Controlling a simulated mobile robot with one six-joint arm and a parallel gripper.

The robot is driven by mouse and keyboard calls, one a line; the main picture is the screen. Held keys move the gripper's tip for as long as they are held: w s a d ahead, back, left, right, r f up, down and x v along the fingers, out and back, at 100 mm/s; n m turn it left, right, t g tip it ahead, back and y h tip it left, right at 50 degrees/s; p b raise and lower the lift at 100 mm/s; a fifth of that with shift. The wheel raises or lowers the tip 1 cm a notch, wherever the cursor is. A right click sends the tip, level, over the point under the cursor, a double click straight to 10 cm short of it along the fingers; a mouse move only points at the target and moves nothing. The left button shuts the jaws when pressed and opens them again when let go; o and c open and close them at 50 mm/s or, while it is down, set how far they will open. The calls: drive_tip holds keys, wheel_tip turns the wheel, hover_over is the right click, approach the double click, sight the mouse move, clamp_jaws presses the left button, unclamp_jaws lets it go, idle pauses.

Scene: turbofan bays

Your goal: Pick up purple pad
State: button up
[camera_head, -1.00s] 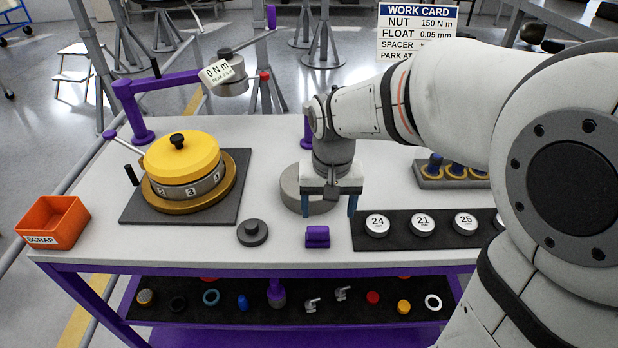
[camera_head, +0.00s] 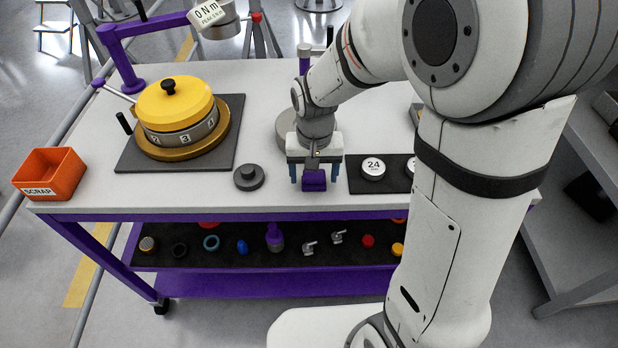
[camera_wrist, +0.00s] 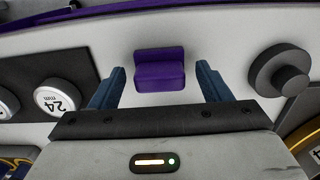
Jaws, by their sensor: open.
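The purple pad (camera_head: 314,181) is a small stepped block lying on the light bench top near its front edge. It also shows in the wrist view (camera_wrist: 160,70), between and just beyond the two blue fingertips. My gripper (camera_head: 315,180) is open, with its fingers pointing down and one on each side of the pad. In the wrist view my gripper (camera_wrist: 160,88) has clear gaps between each finger and the pad. The fingers do not touch it. How high the fingertips are above the bench is hard to tell.
A dark grey knob (camera_head: 249,177) stands left of the pad. A black mat with white discs, one marked 24 (camera_head: 373,169), lies to the right. A yellow-topped fixture (camera_head: 176,107) and an orange scrap bin (camera_head: 48,173) are farther left. A grey round block is behind my gripper.

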drive_tip(key=shift+c, duration=0.5)
drive_tip(key=c, duration=1)
wheel_tip(320, 180, up, 10)
drive_tip(key=shift+r, duration=0.1)
